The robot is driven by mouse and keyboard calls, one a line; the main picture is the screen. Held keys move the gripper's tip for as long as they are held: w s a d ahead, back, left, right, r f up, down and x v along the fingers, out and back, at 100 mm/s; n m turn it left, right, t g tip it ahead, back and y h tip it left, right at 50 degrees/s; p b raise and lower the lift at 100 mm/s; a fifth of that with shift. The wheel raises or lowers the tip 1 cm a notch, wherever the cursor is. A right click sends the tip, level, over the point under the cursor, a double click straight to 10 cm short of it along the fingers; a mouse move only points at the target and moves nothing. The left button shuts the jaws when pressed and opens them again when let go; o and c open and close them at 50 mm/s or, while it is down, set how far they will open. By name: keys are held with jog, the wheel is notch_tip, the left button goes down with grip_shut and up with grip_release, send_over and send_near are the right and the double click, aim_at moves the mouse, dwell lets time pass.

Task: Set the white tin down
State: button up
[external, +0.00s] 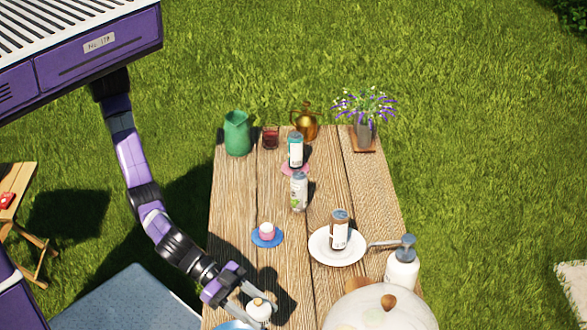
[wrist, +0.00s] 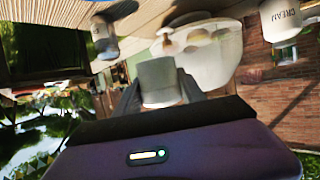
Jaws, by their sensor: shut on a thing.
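The white tin (external: 258,310) is between the fingers of my gripper (external: 255,301), at the near left part of the wooden table (external: 235,190). My gripper is shut on it. In the wrist view the tin (wrist: 157,82) looks pale grey and is held between the two dark fingers. A blue dish (external: 232,325) shows at the bottom edge beside the tin, mostly cut off. A dark shadow lies on the table to the right of the tin. I cannot tell how high the tin is, or whether it touches anything below.
A large pale domed thing (external: 375,312) and a white pump bottle (external: 402,272) stand at the right. A blue saucer (external: 278,239) holds a pink-and-white item. Bare wood lies between these and my gripper.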

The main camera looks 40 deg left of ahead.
jog(key=shift+s+a, duration=0.25)
jog(key=shift+s, duration=0.85)
jog(key=shift+w+a+f, duration=0.1)
jog(key=shift+w+f, duration=0.05)
jog(key=shift+w, duration=0.4)
jog(key=shift+w+f, duration=0.1)
jog(key=shift+w, duration=0.45)
jog(key=w+a+f+n+t+p, duration=0.1)
jog(key=w+a+p, duration=0.1)
jog(key=w+a, duration=0.6)
jog(key=w+a+f+n+t+y+p, duration=0.1)
jog(key=w+a, duration=0.2)
jog(key=w, duration=0.9)
jog(key=w+a+f+n+t+p, duration=0.1)
jog(key=w+a+f+t+p, duration=0.1)
jog(key=w+a, duration=0.6)
notch_tip(320, 180, up, 11)
jog(key=n+t+y+p, duration=0.6)
jog(key=n+y+p, duration=0.15)
jog(key=p, duration=0.25)
send_over(234, 171)
jog(key=shift+n+h, duration=0.35)
notch_tip(234, 171, down, 20)
jog(key=b, duration=0.3)
jog(key=shift+w+r, duration=0.1)
